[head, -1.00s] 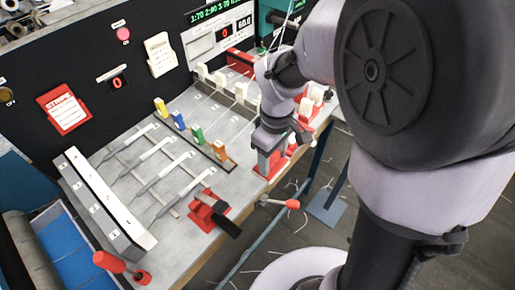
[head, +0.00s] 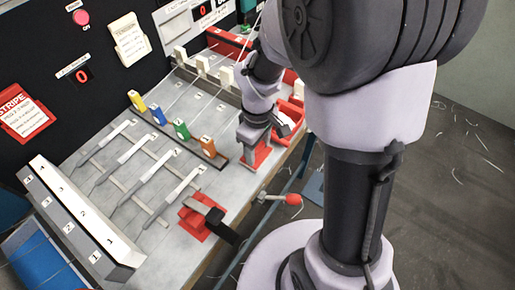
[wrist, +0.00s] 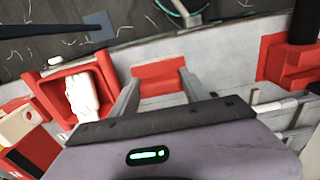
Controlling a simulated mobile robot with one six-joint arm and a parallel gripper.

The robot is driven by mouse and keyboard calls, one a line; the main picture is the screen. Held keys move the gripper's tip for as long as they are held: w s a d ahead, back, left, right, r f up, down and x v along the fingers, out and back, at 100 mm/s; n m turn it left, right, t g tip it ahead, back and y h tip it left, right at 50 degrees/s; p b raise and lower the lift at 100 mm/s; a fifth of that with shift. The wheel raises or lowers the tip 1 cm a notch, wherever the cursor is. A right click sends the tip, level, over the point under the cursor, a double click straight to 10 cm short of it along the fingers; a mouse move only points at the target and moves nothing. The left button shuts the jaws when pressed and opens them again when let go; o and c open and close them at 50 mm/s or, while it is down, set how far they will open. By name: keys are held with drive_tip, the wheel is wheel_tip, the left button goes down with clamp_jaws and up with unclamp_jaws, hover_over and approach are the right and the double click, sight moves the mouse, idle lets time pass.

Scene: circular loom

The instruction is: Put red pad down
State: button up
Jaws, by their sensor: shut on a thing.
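The red pad (head: 261,155) shows under my gripper (head: 252,145) near the front edge of the table in the head view. In the wrist view the red pad (wrist: 158,78) sits between the two fingers of my gripper (wrist: 157,88), which is shut on it. The pad is at the table's edge; whether its underside touches the table I cannot tell.
A red tray with white pieces (wrist: 80,95) lies beside the gripper. A red block with a black handle (head: 200,218) stands nearer the camera, and a red-knobbed lever (head: 292,199) juts past the table edge. Coloured blocks (head: 181,130) stand in a row at left.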

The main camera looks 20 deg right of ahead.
drive_tip(key=shift+f, duration=0.1)
drive_tip(key=o, duration=1.2)
wheel_tip(320, 180, up, 12)
drive_tip(key=p, duration=0.5)
drive_tip(key=s+a+r+m+t+y, duration=0.1)
drive_tip(key=s+a+r+m+t, duration=0.1)
drive_tip(key=s+r+m, duration=0.3)
drive_tip(key=s+a+r+m+t+y, duration=0.1)
drive_tip(key=s+a+r+m+t, duration=0.1)
drive_tip(key=s+r+m, duration=0.4)
drive_tip(key=shift+s+r+m+t, duration=0.3)
drive_tip(key=shift+s+r+t, duration=0.4)
drive_tip(key=shift+t, duration=0.2)
drive_tip(key=shift+f, duration=0.1)
